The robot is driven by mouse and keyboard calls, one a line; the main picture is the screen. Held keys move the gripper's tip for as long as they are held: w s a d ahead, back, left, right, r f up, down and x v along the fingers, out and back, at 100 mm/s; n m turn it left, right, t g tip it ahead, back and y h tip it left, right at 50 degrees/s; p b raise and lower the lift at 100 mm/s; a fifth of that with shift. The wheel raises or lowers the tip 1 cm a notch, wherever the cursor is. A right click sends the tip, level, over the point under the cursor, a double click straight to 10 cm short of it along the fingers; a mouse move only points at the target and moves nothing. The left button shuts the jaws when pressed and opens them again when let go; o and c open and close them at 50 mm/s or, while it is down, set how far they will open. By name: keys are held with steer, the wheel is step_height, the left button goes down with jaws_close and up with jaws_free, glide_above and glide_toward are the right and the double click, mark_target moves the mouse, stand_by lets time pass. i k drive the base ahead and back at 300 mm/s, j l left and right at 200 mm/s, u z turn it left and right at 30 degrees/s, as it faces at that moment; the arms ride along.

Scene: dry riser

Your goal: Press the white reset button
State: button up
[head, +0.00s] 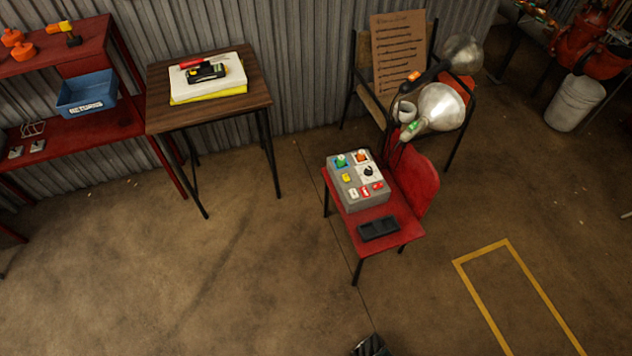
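A grey control box (338,198) sits on the seat of a red chair (402,236) near the middle of the head view. On its top are a green button (341,160), an orange button (361,157), a yellow button (346,178) and a black knob (368,171). Along the near edge are a small white button (353,193) and red controls (377,186) to its right. Their labels are too small to read. A dark ribbed part at the bottom edge seems to be my gripper (371,347), well short of the box and mostly cut off.
A black tray (379,228) lies before the box. A lamp (440,107) and a chair with a cardboard sign (399,50) stand behind. A wooden table (205,114) and red shelf (90,130) are at left. Yellow floor lines (485,251) mark the right. The front floor is clear.

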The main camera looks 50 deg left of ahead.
mark_target(354, 194)
steer(key=u, duration=1.7)
